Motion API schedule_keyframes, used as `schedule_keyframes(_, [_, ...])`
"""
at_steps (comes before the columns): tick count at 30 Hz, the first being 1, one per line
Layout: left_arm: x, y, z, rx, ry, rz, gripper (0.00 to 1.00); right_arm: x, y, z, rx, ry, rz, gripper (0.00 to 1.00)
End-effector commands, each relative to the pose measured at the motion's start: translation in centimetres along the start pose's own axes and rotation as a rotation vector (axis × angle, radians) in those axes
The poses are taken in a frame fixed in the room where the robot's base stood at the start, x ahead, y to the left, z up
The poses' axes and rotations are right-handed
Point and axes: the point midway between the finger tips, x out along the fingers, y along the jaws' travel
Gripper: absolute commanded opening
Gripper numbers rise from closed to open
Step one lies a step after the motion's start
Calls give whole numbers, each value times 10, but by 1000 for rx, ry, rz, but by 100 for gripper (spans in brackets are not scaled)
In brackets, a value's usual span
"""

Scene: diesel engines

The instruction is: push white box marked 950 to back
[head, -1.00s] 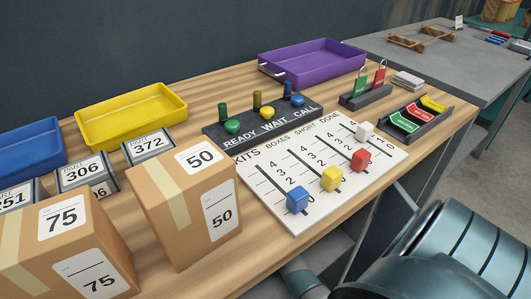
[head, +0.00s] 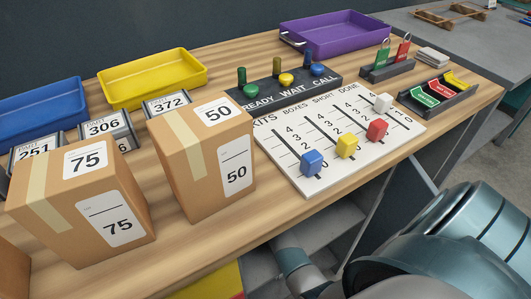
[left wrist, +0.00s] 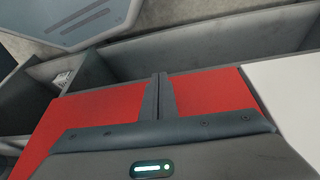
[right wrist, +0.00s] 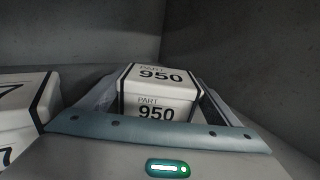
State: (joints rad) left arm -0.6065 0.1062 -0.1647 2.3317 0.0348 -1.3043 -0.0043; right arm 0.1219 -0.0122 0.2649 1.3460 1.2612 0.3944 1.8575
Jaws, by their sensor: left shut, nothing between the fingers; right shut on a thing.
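The white box marked PART 950 (right wrist: 158,92) shows in the right wrist view, with black edges and its number on the top and near faces. It stands inside a dark grey compartment. My right gripper (right wrist: 160,85) is shut on it, one finger along each side. The box's far side and base are hidden. In the left wrist view my left gripper (left wrist: 160,80) is shut and empty, its fingers together over a red surface (left wrist: 105,112). The head view shows neither gripper's fingers.
Another white box with black edges (right wrist: 22,108) stands left of the 950 box, close to the left finger. Grey walls (right wrist: 250,50) enclose the far and right sides. On the bench are cartons marked 75 (head: 80,200) and 50 (head: 205,155) and a counter board (head: 290,165).

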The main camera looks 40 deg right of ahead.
Motion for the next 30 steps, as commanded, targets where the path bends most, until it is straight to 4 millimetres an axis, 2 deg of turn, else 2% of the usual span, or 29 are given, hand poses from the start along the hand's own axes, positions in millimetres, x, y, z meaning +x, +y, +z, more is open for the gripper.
schedule_keyframes(4, [0, -1, -3, 1, 3, -1, 0, 0, 0, 0, 1, 0, 1, 48])
schedule_keyframes(5, [0, -1, -3, 1, 4, -1, 0, 0, 0, 0, 1, 0, 1, 93])
schedule_keyframes(6, [0, -1, -4, 2, 5, -1, 0, 0, 0, 0, 1, 0, 1, 100])
schedule_keyframes(14, [0, -2, -9, 3, 11, -3, 0, 0, 0, 0, 1, 0, 0, 100])
schedule_keyframes(20, [-2, -4, -7, 2, 2, -7, 0, -9, 0, 0, 0, 1, 1, 100])
schedule_keyframes(26, [-5, -7, -1, 0, -25, -16, 0, -34, 0, 0, 1, 2, 1, 100])
schedule_keyframes(30, [-6, -9, 6, -1, -51, -21, 0, -60, -1, 0, 1, 2, 0, 100])
